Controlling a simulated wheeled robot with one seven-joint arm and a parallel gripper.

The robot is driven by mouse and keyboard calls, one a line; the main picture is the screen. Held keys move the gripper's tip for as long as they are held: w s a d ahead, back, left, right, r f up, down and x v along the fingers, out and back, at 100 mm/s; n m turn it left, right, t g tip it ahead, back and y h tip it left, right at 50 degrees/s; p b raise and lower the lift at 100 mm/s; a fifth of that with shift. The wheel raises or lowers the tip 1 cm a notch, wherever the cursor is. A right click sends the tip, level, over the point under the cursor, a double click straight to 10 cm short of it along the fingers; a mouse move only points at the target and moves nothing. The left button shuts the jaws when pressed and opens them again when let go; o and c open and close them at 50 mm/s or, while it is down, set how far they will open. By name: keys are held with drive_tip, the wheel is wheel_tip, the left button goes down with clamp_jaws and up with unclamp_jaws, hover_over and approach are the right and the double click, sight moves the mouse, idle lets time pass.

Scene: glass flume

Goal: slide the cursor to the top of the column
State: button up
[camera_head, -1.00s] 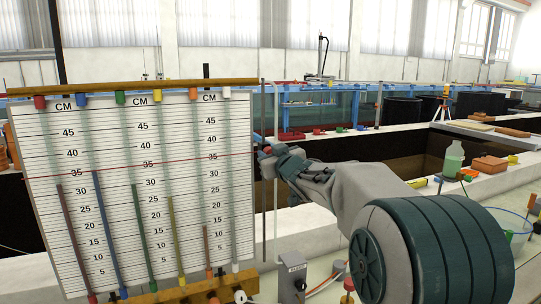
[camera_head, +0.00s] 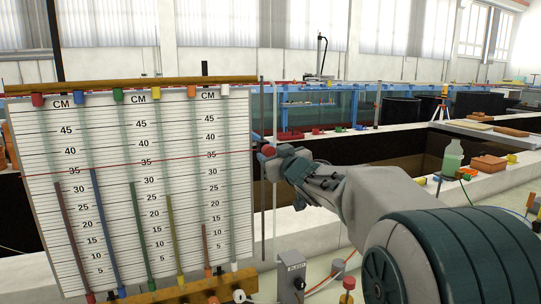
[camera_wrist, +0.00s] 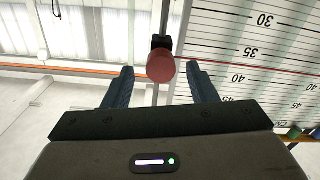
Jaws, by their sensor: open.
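The cursor's red knob (camera_head: 268,150) sits at the right edge of the white scale board (camera_head: 140,190), on a thin vertical rod (camera_head: 262,115). Its thin red line (camera_head: 200,154) crosses the board near the 35 marks, well below the top. My gripper (camera_head: 275,160) is at the knob, coming from the right. In the wrist view, my gripper (camera_wrist: 162,82) is open, with one blue finger on each side of the red knob (camera_wrist: 160,67) and visible gaps between. How deep the knob sits between the fingers is hard to tell.
The board carries several coloured tubes under a wooden top bar (camera_head: 130,86). A grey box (camera_head: 291,272) stands below my arm at the board's lower right. A green bottle (camera_head: 453,158) and orange bricks (camera_head: 488,166) rest on the ledge at right. Above the knob, the rod looks clear.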

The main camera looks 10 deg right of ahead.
drive_tip(key=s+d, duration=0.2)
drive_tip(key=s, duration=0.8)
drive_tip(key=shift+s+b, duration=0.2)
drive_tip(key=shift+b, duration=0.25)
drive_tip(key=s+d+f+m+g+h+b, duration=0.25)
drive_tip(key=s+f+m+g+h, duration=0.3)
drive_tip(key=s+f, duration=0.65)
drive_tip(key=s+a+f+g+y, duration=0.1)
drive_tip(key=s+a+f+g, duration=0.1)
drive_tip(key=s+f+g, duration=0.2)
drive_tip(key=s+a+f+g+y, duration=0.1)
drive_tip(key=s+a+f+g, duration=0.2)
drive_tip(key=s+f, duration=0.8)
drive_tip(key=shift+a+f+n+g, duration=0.3)
drive_tip(key=shift+f+n+g, duration=0.15)
drive_tip(key=shift+g, duration=0.2)
drive_tip(key=shift+o, duration=0.5)
